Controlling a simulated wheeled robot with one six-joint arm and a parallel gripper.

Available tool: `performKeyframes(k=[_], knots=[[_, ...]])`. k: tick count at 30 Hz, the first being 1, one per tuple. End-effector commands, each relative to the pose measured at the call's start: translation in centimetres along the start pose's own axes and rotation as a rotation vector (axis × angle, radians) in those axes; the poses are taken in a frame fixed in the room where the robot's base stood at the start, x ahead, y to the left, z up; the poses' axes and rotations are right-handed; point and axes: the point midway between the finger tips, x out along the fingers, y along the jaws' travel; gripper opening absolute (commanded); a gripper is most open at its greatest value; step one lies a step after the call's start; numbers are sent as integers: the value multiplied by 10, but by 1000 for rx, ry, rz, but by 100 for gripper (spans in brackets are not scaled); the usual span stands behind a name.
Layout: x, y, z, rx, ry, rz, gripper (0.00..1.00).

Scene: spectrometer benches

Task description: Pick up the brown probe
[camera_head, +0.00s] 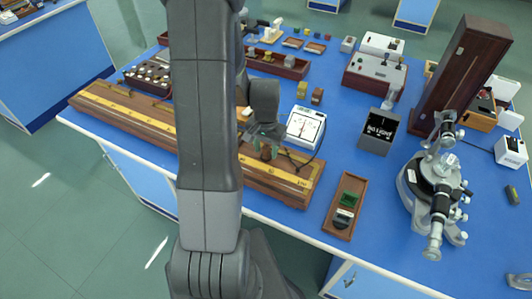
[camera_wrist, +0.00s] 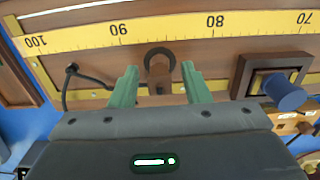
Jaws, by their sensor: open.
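The brown probe (camera_wrist: 159,72) stands on a long wooden bench with a yellow scale (camera_wrist: 170,32), near the 80 to 90 marks in the wrist view. A dark ring shows at its top. My gripper (camera_wrist: 160,88) is open, its two green fingers on either side of the probe with gaps between. Nothing is held. In the head view my gripper (camera_head: 265,142) is low over the right part of the wooden bench (camera_head: 296,190), and the probe (camera_head: 266,153) shows small between the green fingers. My arm hides part of the bench.
A white dial meter (camera_head: 305,127) stands just behind the bench. A brown tray (camera_head: 345,205) with small parts lies to the right. A dark cable (camera_wrist: 66,90) and a blue knob on a block (camera_wrist: 285,93) flank the probe. A spectrometer (camera_head: 437,190) stands far right.

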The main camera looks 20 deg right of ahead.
Motion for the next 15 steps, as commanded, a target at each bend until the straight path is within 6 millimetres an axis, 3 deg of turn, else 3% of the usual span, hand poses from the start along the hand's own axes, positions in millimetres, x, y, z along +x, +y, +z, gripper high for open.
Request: performKeyframes(k=[8,12,15], knots=[[2,0,0,0,0,0,43],[2,0,0,0,0,0,15],[2,0,0,0,0,0,0]])
